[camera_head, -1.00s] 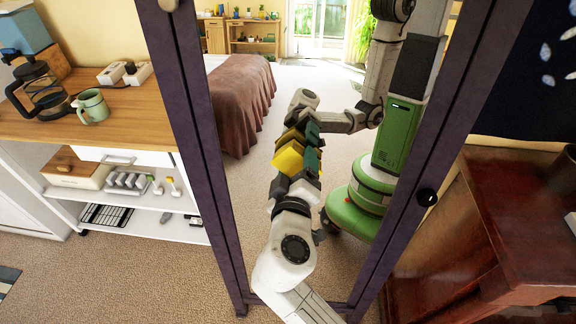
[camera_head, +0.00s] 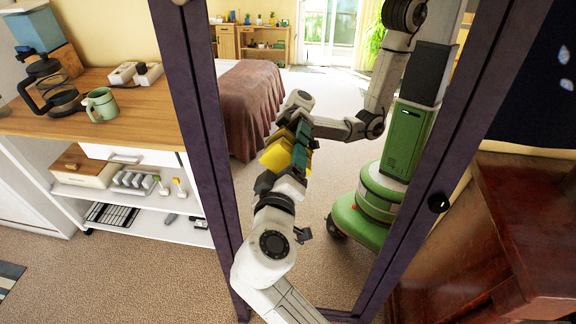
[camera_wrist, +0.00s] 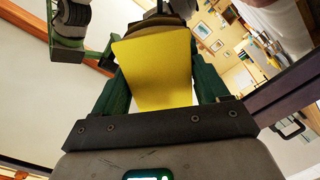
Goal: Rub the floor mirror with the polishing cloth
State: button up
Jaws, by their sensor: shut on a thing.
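The floor mirror (camera_head: 240,190) stands upright in a dark purple frame and fills the middle of the head view. Its glass reflects my arm, my green body and the room. The yellow polishing cloth (camera_head: 275,157) is held up at the glass by my gripper (camera_head: 290,160). In the wrist view the cloth (camera_wrist: 157,72) sits between the green fingers of my gripper (camera_wrist: 157,85), which is shut on it. The cloth and its reflection lie close together. I cannot tell whether the cloth touches the glass, since its front face is hidden.
At left a wooden-topped cabinet (camera_head: 150,105) holds a coffee pot (camera_head: 48,92) and a green mug (camera_head: 100,104). A dark red wooden piece of furniture (camera_head: 520,220) stands close at right.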

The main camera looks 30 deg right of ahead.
jog(key=shift+v, duration=2.9)
jog(key=v, duration=0.3)
